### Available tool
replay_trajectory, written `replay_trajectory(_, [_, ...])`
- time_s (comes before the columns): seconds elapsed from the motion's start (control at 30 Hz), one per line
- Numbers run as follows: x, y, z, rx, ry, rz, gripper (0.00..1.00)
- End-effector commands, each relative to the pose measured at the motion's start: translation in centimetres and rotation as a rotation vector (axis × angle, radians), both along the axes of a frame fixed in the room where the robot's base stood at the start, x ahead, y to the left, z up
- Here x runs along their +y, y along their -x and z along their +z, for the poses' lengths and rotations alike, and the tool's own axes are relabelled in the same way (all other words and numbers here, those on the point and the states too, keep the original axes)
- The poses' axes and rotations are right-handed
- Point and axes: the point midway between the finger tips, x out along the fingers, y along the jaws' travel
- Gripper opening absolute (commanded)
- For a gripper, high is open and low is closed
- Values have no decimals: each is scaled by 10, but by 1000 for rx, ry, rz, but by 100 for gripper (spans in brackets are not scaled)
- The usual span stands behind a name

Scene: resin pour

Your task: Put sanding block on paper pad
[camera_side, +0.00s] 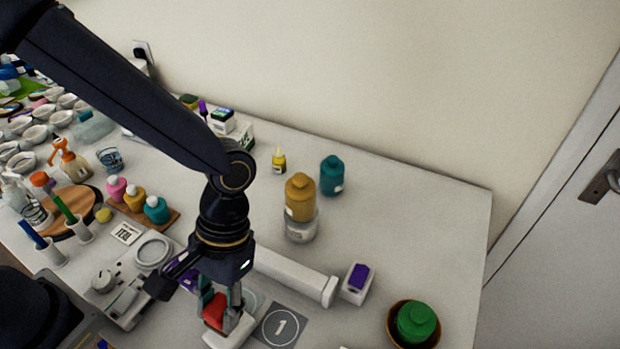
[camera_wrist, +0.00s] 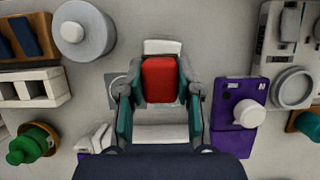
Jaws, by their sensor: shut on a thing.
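A red block (camera_side: 214,308), which I take to be the sanding block, is between the fingers of my gripper (camera_side: 221,303). In the wrist view the red block (camera_wrist: 160,80) sits between both fingers of my gripper (camera_wrist: 160,90), which is shut on it. A white, flat-topped thing (camera_side: 229,335), probably the paper pad, is directly below the block. In the wrist view the white thing (camera_wrist: 160,133) shows in front of and behind the block. The block hides its middle, and I cannot tell whether the two touch.
A grey mat marked "1" (camera_side: 281,327) lies right of my gripper. A white roll (camera_side: 295,275) lies behind it. A purple-topped box (camera_side: 357,283) and a green bottle (camera_side: 417,321) in a brown dish stand right. A purple device (camera_wrist: 235,105) is close beside the fingers.

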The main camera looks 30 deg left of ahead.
Motion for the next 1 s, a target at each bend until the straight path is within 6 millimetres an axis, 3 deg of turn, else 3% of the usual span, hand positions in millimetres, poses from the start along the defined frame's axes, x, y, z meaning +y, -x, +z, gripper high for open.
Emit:
replay_trajectory(0.2, [0, 1, -28, 2, 0, 0, 0])
replay_trajectory(0.57, [1, 1, -32, 2, 0, 0, 0])
replay_trajectory(0.6, [1, 1, -33, 2, 0, 0, 35])
replay_trajectory(0.83, [0, 1, -32, 1, 1, 0, 59])
replay_trajectory(1.0, [0, 1, -32, 1, 1, 0, 59])
